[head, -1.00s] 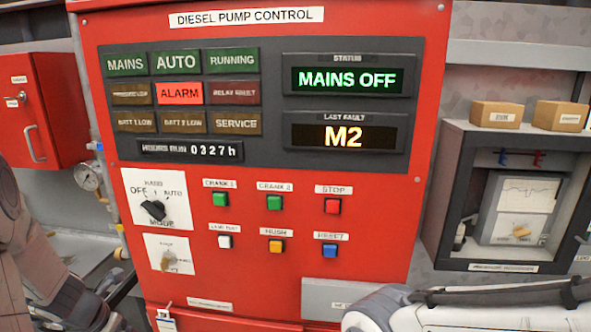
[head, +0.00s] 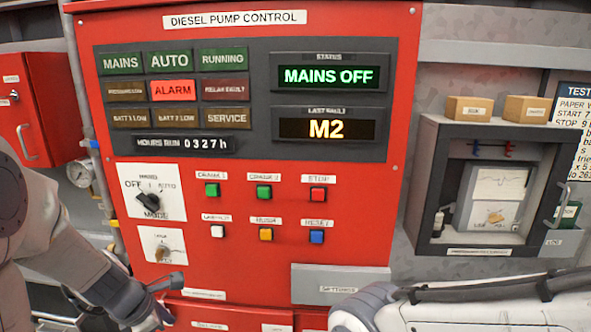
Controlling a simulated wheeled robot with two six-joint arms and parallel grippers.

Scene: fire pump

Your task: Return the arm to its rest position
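My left arm comes in from the left edge in the head view. Its gripper (head: 166,298) is low in front of the lower left of the red diesel pump control cabinet (head: 400,150). A dark finger points right, just below the lower left rotary knob. I see nothing held, but the small, partly hidden fingers do not show whether it is open or shut. My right arm lies across the bottom right corner as a pale link with dark cables. Its gripper is not in view.
The cabinet carries a mode switch (head: 150,200), several push buttons, a lit red ALARM lamp (head: 172,90) and a MAINS OFF display (head: 329,76). A grey recorder box (head: 428,190) hangs at right with two small cartons on top. A red box (head: 38,110) and gauge (head: 80,172) are at left.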

